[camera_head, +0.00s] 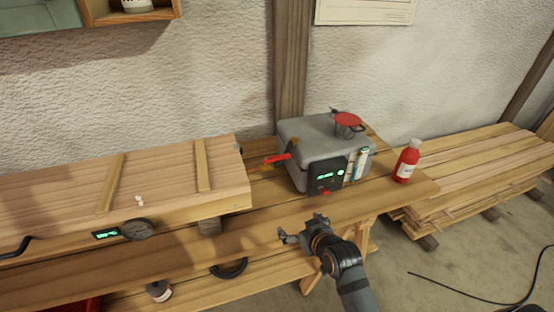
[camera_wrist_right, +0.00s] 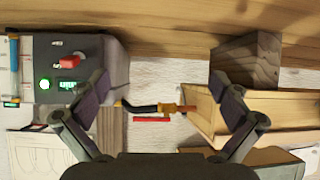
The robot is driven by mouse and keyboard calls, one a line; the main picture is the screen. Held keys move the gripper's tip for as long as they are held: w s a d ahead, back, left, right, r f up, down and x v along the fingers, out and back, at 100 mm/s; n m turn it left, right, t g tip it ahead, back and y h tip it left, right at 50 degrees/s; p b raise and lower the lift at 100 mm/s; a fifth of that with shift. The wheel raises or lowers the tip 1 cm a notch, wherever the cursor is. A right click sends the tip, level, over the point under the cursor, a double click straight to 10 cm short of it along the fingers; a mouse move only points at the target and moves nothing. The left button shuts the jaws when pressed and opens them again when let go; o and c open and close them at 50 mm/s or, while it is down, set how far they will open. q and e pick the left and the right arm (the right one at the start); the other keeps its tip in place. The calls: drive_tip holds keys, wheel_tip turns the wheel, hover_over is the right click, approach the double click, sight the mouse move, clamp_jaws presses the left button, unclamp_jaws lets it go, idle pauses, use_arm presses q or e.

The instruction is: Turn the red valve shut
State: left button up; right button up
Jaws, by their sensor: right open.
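The red valve has a red lever (camera_head: 277,158) on a brass body at the left side of a grey steam box (camera_head: 312,139). In the right wrist view the red lever (camera_wrist_right: 152,119) lies beside the brass body (camera_wrist_right: 168,109), with a black hose joined to it. My right gripper (camera_head: 300,227) is open and empty, in front of the bench and apart from the valve. In the right wrist view its fingers (camera_wrist_right: 158,90) are spread, with the valve in the gap between them, farther off. My left gripper is not in view.
A long wooden chest (camera_head: 150,180) stands left of the valve. A round red handle (camera_head: 347,119) tops the grey box, and a red bottle (camera_head: 407,161) stands right of it. A wooden block (camera_wrist_right: 246,60) shows in the wrist view. The bench front (camera_head: 265,220) is bare.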

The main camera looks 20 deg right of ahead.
sight(278, 159)
drive_tip(key=w+r+m+t, duration=0.1)
drive_tip(key=w+r+t, duration=0.6)
drive_tip(key=w+r, duration=0.3)
drive_tip(key=shift+h, duration=0.4)
drive_tip(key=w, duration=0.3)
drive_tip(key=w+p, duration=0.1)
drive_tip(key=w, duration=0.2)
drive_tip(key=w+a+p, duration=0.1)
drive_tip(key=w, duration=0.2)
drive_tip(key=shift+w+r, duration=0.1)
drive_tip(key=shift+r, duration=0.1)
drive_tip(key=shift+c, duration=0.4)
